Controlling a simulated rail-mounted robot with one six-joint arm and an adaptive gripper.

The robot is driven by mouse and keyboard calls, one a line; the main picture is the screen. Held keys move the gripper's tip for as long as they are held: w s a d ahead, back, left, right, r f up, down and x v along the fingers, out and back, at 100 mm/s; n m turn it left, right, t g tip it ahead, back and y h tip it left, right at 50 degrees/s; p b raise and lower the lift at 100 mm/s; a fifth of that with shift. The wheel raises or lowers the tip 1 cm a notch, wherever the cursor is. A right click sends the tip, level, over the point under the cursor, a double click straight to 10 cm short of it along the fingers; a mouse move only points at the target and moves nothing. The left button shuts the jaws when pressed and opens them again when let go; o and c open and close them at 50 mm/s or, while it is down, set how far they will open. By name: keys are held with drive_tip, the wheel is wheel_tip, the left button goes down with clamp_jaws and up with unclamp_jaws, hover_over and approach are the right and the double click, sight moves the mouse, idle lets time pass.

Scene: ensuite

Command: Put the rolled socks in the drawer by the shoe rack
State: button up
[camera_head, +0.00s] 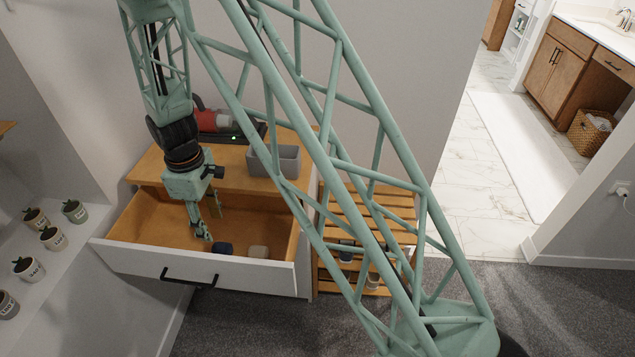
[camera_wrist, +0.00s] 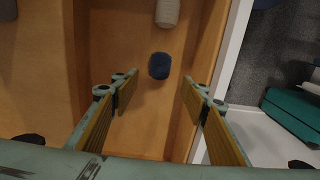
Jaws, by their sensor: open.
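The drawer (camera_head: 135,262) is pulled open, with a white front, black handle and wooden inside. A dark blue rounded bundle, which looks like rolled socks (camera_head: 222,248), lies on the drawer floor near the front; it also shows in the wrist view (camera_wrist: 159,66). A beige roll (camera_head: 258,252) lies to its right, and in the wrist view (camera_wrist: 167,12) it is at the top edge. My gripper (camera_head: 211,222) points down into the drawer and is open. In the wrist view its fingers (camera_wrist: 159,90) are spread, with the blue bundle just beyond the gap between them, apart from both.
The wooden cabinet top holds a grey bin (camera_head: 275,160) and a red and dark object (camera_head: 212,121). The slatted shoe rack (camera_head: 345,222) stands right of the drawer. Several small pots (camera_head: 52,238) line the shelf at left. Carpet (camera_head: 240,325) lies in front.

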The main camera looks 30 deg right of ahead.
drive_tip(key=s+d+r+m+t, duration=0.15)
drive_tip(key=s+d+r, duration=0.25)
drive_tip(key=r, duration=0.6)
drive_tip(key=s+d+r+m, duration=0.2)
drive_tip(key=s+d+r, duration=0.25)
drive_tip(key=r, duration=0.55)
drive_tip(key=s+d+r+m+t, duration=0.1)
drive_tip(key=s+d+r+m, duration=0.3)
drive_tip(key=r, duration=0.6)
drive_tip(key=s+d+r+m, duration=0.1)
drive_tip(key=s+r, duration=0.3)
drive_tip(key=s, duration=0.5)
drive_tip(key=s+d+r+m+t, duration=0.1)
drive_tip(key=s+d+r, duration=0.2)
drive_tip(key=s, duration=0.6)
drive_tip(key=s+d+r+m, duration=0.1)
drive_tip(key=s+d+r, duration=0.2)
drive_tip(key=s, duration=0.6)
drive_tip(key=shift+s+d+r+m, duration=0.15)
drive_tip(key=shift+s+r+m, duration=0.15)
drive_tip(key=shift+r, duration=0.5)
drive_tip(key=shift+w, duration=0.15)
